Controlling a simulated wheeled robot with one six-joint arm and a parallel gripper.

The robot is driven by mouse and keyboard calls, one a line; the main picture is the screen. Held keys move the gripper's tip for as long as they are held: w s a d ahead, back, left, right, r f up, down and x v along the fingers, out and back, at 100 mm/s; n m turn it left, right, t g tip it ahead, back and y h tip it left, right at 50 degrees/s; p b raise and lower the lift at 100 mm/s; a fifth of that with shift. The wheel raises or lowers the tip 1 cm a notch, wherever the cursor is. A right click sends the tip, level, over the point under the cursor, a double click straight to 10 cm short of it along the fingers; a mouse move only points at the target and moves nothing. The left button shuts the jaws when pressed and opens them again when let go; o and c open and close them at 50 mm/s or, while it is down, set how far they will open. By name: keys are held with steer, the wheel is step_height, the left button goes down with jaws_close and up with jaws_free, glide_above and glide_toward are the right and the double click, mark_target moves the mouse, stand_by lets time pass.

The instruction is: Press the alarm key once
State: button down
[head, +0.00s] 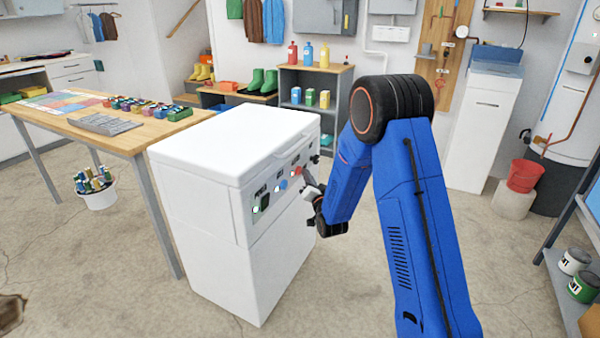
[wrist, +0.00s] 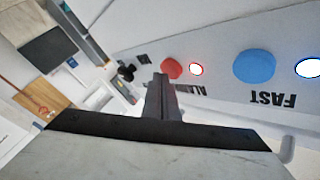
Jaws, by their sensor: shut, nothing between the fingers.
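The white machine (head: 200,165) has a sloped front panel with a row of coloured keys. The red alarm key (wrist: 171,68) has a dark label under it in the wrist view, upside down and partly covered by my fingers. It also shows in the head view (head: 297,171). My gripper (wrist: 160,80) is shut and empty, its fingertips right beside the red key; I cannot tell whether they touch it. In the head view my gripper (head: 308,182) is at the panel. A round white lamp (wrist: 196,69) with a red rim sits beside the red key.
A blue key (wrist: 254,66) labelled FAST and a blue-rimmed lamp (wrist: 308,68) lie to the right in the wrist view. A green key (head: 264,202) is at the panel's near end. A dark knob (wrist: 127,72) is on the other side. A wooden table (head: 140,132) stands left of the machine.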

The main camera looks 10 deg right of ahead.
steer(key=shift+w+a, duration=0.25)
steer(key=shift+a, duration=0.1)
stand_by(0.5)
steer(key=shift+d, duration=0.1)
steer(key=shift+s+d, duration=0.5)
steer(key=shift+d, duration=0.1)
stand_by(0.4)
steer(key=shift+s+d, duration=0.75)
steer(key=shift+d, duration=0.25)
steer(key=shift+s+d, duration=0.75)
steer(key=shift+d, duration=0.25)
